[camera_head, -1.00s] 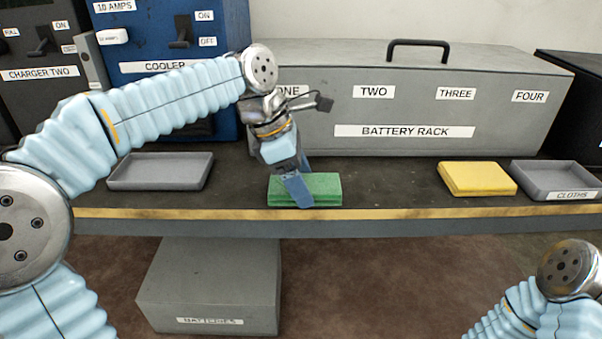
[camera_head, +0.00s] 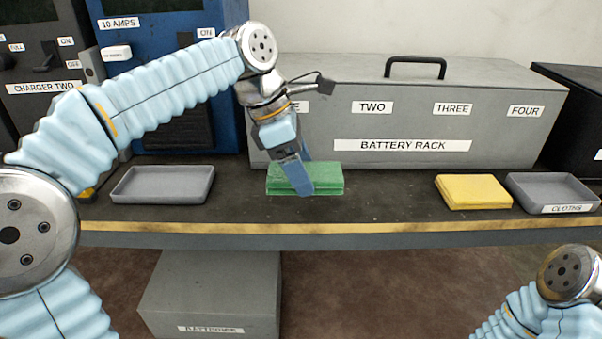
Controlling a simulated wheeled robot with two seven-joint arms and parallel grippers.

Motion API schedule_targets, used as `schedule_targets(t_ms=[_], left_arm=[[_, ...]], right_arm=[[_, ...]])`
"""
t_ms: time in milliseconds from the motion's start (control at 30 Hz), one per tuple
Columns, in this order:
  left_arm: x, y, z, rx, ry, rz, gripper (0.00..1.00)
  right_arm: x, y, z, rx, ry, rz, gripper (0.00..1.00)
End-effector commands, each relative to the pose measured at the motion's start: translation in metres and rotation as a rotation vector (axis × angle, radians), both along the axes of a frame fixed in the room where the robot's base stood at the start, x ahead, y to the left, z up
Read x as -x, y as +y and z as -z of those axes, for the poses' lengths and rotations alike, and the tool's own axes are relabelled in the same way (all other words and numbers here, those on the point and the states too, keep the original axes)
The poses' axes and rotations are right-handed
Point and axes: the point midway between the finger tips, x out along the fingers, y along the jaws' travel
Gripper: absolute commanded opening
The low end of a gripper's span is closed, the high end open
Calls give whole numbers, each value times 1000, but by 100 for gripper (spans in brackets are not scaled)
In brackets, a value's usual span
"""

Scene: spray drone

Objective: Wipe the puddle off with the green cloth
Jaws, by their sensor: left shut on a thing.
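The green cloth (camera_head: 328,186), a folded pad, is at the middle of the dark bench. My left gripper (camera_head: 304,182) points down at it with its blue fingers astride the cloth and is shut on it. Whether the cloth touches the bench or is slightly raised, I cannot tell. I cannot make out a puddle on the visible bench top; the cloth and gripper hide part of the surface. Of my right arm, only a part (camera_head: 568,275) shows at the lower right; its gripper is out of view.
A grey empty tray (camera_head: 163,197) lies left on the bench (camera_head: 400,205). A yellow cloth (camera_head: 472,191) and a tray labelled CLOTHS (camera_head: 566,208) lie right. The battery rack (camera_head: 300,130) stands behind. A batteries box (camera_head: 210,295) is below the bench. Bench between green and yellow cloths is clear.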

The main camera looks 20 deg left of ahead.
Motion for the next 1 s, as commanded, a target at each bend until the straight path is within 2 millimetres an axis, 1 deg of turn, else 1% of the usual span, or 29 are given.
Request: schedule_targets(t_ms=[233,500,600,1000], left_arm=[[0,0,-2,1,-1,0,49],[0,0,-26,0,-2,0,49],[0,0,-30,0,-2,-1,49],[0,0,-30,1,-1,0,49]], right_arm=[[0,0,0,0,0,0,43],[0,0,0,0,0,0,43],[0,0,0,0,0,0,43],[0,0,0,0,0,0,43]])
